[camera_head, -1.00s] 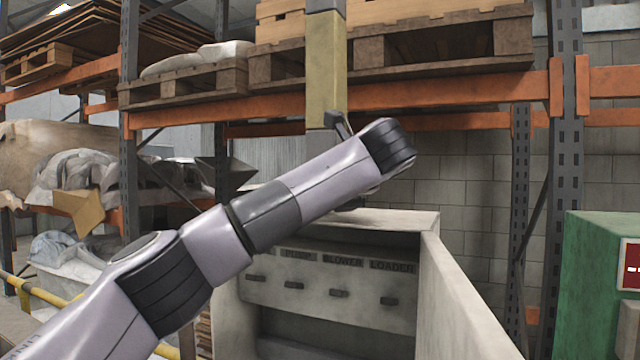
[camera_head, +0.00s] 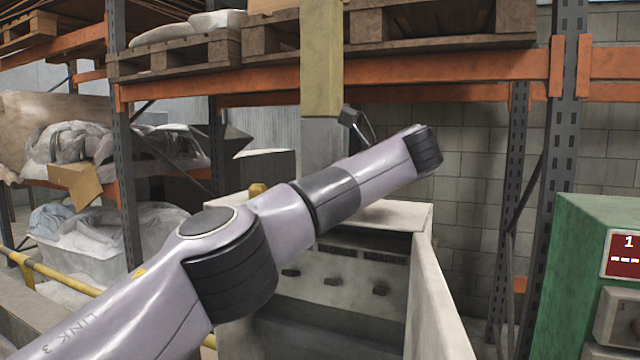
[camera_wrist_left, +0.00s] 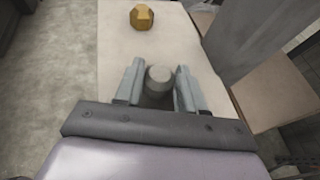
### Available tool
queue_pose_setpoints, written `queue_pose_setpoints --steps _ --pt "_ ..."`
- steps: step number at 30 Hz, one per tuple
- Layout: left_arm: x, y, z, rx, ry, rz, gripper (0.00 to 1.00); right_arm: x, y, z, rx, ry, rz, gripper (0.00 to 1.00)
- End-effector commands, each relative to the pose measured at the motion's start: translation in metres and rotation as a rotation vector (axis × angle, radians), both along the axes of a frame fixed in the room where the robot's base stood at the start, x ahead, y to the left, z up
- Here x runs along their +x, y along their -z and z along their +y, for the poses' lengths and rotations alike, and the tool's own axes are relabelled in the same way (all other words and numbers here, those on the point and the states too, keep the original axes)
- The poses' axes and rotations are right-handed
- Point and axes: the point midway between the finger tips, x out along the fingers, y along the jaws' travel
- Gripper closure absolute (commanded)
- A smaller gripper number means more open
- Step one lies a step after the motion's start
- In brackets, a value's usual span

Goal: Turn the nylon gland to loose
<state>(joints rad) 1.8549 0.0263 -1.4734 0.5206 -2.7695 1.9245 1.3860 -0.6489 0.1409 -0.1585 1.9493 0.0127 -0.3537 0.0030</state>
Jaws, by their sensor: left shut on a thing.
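A brass-coloured faceted gland (camera_wrist_left: 142,17) stands apart from the fingers, farther along the same top. In the head view, the brass gland (camera_head: 258,189) shows just above my left arm. That arm hides my left gripper and the grey gland there. My right gripper is in neither view.
The grey open cabinet (camera_head: 425,290) has labels and several dark knobs inside. A post (camera_head: 322,60) rises behind my arm. A green box (camera_head: 580,270) with a red display stands at the right. Orange-beamed racks (camera_head: 440,75) with pallets fill the back.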

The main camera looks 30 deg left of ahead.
Motion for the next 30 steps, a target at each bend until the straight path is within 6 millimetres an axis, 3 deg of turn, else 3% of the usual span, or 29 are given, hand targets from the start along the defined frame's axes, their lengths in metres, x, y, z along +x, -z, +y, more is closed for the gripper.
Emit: queue_pose_setpoints --steps 14,15,17,30 --pt "0.0000 0.0021 0.0000 -0.004 -0.009 0.003 0.91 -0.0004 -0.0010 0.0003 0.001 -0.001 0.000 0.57" --pt "0.0000 0.0022 0.0000 -0.004 -0.009 0.003 0.58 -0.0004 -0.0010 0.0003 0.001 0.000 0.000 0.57" --pt "0.0000 0.0021 0.0000 -0.004 -0.009 0.003 0.38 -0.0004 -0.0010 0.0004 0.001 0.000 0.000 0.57" --pt "0.0001 0.0002 0.0004 -0.001 -0.007 0.001 0.36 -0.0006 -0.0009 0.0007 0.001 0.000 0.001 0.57"
